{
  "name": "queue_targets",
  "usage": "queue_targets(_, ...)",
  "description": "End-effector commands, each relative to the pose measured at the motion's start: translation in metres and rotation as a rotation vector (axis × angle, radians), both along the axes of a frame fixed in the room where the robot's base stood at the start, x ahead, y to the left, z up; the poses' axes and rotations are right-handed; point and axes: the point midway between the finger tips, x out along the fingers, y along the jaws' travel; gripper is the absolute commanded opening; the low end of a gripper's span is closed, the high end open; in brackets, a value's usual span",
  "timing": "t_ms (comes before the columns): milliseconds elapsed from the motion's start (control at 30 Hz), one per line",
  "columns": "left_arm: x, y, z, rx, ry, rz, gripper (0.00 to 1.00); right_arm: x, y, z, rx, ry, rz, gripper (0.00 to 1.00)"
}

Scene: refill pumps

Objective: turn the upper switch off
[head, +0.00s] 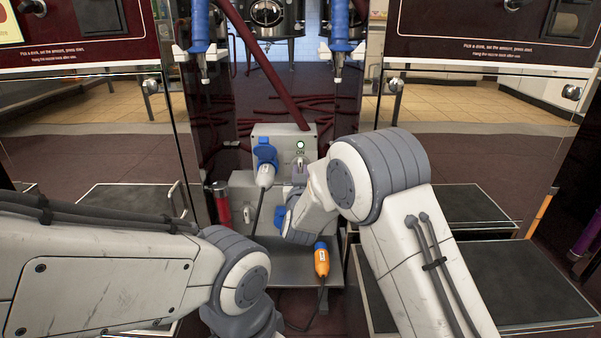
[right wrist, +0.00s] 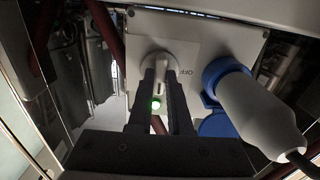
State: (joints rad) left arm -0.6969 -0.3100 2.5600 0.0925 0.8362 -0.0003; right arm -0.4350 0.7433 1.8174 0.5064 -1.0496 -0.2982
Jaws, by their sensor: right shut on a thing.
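The upper switch (right wrist: 161,86) is a light lever on the face of the grey upper box (head: 270,133). A small green lamp (head: 300,145) is lit above the ON label in the head view, and it shows between my fingers in the right wrist view (right wrist: 156,103). My right gripper (right wrist: 161,76) is shut on the switch lever, one dark finger on each side. In the head view my right wrist hides most of the gripper and part of the box. My left arm comes in from the left; its gripper is out of view.
A blue socket (head: 264,152) with a grey-white plug (head: 265,175) and hanging cable is close to the switch. A red cylinder (head: 222,204) stands left of the lower box. Blue nozzles (head: 201,30) hang above.

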Motion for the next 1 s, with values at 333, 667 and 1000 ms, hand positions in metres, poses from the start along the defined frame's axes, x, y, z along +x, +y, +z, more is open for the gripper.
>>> queue_targets(333, 0.0, 0.0, 0.02, 0.0, 0.0, 0.0, 0.5, 0.0, -0.001, 0.003, -0.1, 0.002, -0.001, 0.0)
queue_targets(667, 0.0, 0.0, 0.062, 0.0, 0.0, 0.0, 0.5, 0.0, -0.001, 0.005, -0.375, 0.004, -0.001, 0.0)
queue_targets(1000, 0.0, 0.0, 0.101, 0.0, 0.0, 0.0, 0.5, 0.0, -0.001, 0.004, -0.7, 0.003, 0.0, 0.0)
